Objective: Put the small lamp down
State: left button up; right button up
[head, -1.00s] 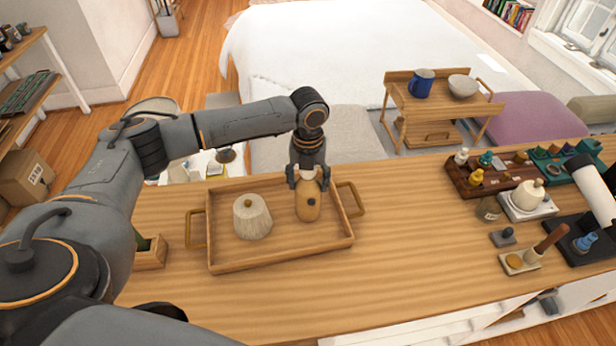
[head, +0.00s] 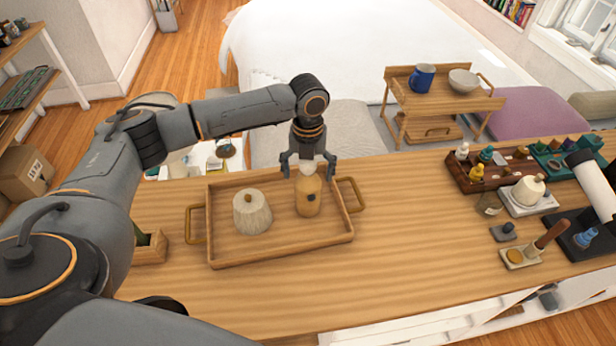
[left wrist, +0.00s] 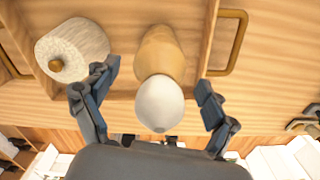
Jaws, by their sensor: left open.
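The small lamp (head: 308,197) seems to be the tan, rounded body with a pale top and a dark knob on its front. It stands upright on the right part of the wooden tray (head: 283,252). My left gripper (head: 309,172) is open above it, with its fingers apart on both sides of the pale top. In the left wrist view the lamp's white top (left wrist: 160,103) shows between the spread fingers (left wrist: 157,85), with a gap on each side. My right gripper is in neither view.
A ribbed cream jar (head: 252,213) with a brass knob stands left of the lamp in the tray. A plant box (head: 150,250) is left of the tray. Several small items crowd the counter's right end, including a dark bottle rack (head: 490,178). The counter between is clear.

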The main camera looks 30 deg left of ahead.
pick_arm(q)
notch_tip(320, 180, up, 10)
jog(key=shift+f+b, duration=0.25)
jog(key=shift+b, duration=1)
jog(key=shift+r, duration=0.5)
